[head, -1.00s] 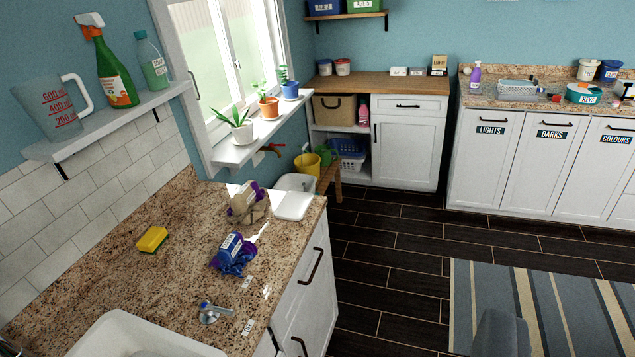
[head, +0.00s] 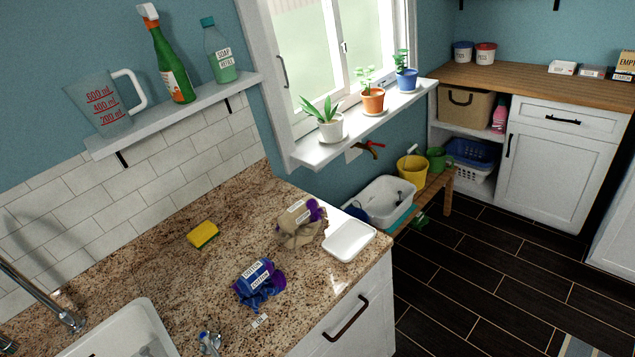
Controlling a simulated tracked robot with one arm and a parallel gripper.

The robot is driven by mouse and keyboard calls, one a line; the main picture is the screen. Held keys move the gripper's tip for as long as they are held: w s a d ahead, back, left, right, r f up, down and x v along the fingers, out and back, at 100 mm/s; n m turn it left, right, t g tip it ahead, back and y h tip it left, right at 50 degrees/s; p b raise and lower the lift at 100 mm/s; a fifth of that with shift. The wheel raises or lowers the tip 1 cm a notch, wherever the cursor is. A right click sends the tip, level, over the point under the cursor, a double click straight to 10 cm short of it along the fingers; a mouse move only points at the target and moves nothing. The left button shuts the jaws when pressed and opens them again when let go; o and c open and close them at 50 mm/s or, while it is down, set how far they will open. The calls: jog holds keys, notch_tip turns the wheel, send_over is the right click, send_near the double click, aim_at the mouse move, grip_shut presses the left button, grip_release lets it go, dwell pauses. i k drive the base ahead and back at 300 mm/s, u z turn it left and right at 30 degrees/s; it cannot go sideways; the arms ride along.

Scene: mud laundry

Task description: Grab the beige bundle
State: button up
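The beige bundle (head: 296,236) lies on the speckled granite counter (head: 170,275), towards its far right end. It is a crumpled beige cloth with a white label and a purple part at its upper right. A blue and purple bundle (head: 259,284), with white labels, lies nearer on the same counter. A white tray (head: 349,241) lies just right of the beige bundle, close to or touching it. My gripper does not show in this view.
A yellow sponge (head: 203,235) lies left of the bundles. A white sink (head: 120,330) with a tap (head: 45,295) is at the lower left. Dark floor (head: 470,270) is open at right.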

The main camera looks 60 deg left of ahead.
aim_at(296, 228)
jog(key=u, duration=0.35)
jog(key=i, duration=1.2)
jog(key=u, duration=0.45)
